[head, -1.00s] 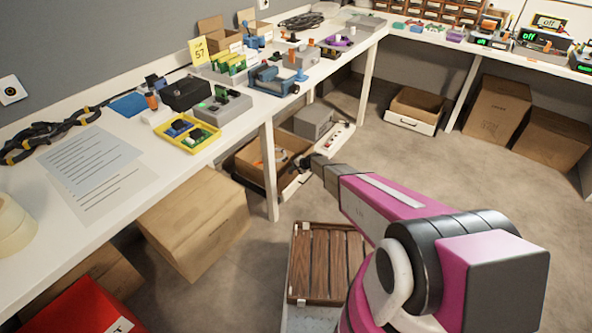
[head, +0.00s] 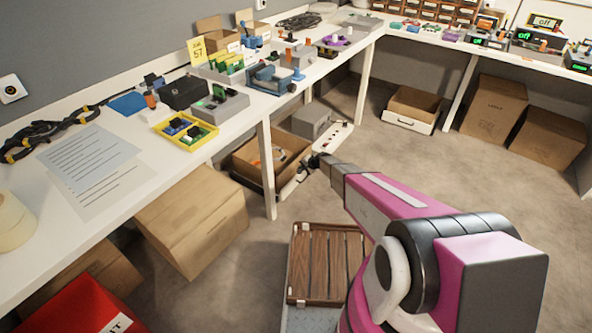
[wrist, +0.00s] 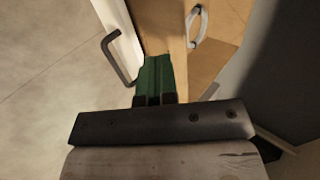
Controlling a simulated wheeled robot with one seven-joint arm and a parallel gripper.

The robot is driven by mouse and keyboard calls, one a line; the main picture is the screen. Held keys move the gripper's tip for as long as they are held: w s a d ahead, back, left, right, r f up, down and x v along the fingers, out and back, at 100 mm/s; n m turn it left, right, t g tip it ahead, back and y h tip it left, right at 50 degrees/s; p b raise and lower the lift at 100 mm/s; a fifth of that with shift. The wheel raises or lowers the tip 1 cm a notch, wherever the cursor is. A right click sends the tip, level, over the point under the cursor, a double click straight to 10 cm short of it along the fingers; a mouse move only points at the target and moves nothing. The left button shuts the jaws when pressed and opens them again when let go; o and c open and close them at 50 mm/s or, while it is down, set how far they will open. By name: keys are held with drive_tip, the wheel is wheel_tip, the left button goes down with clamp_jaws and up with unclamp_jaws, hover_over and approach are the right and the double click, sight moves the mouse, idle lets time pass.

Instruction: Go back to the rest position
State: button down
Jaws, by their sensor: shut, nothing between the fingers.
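My arm reaches forward from the lower right in the head view, above the floor beside the left workbench. My gripper (head: 315,161) is a small dark tip there, in front of the open carton under the bench. In the wrist view my gripper (wrist: 154,68) shows two green fingers side by side. They are shut, with nothing between them. No object hangs from the gripper.
The white workbench (head: 118,178) on the left carries papers, a yellow tray and devices. A wooden-slatted crate (head: 325,262) is beside my arm. Floor (head: 440,185) at right is clear.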

drive_tip(key=s+d+r+n+g+h, duration=0.1)
drive_tip(key=s+d+r+n+h, duration=0.1)
drive_tip(key=s+d+r, duration=0.6)
drive_tip(key=s+d+r+n+g+h, duration=0.2)
drive_tip(key=s+d+r, duration=0.6)
drive_tip(key=s+r, duration=0.7)
drive_tip(key=s+d+r+n+g+h, duration=0.1)
drive_tip(key=s+d+r+h, duration=0.3)
drive_tip(key=s+d+r, duration=0.4)
drive_tip(key=s+r+n, duration=0.1)
drive_tip(key=s+r, duration=0.3)
drive_tip(key=s, duration=0.3)
drive_tip(key=shift+d+r+g, duration=0.25)
drive_tip(key=shift+d+g, duration=0.1)
drive_tip(key=shift+g, duration=0.05)
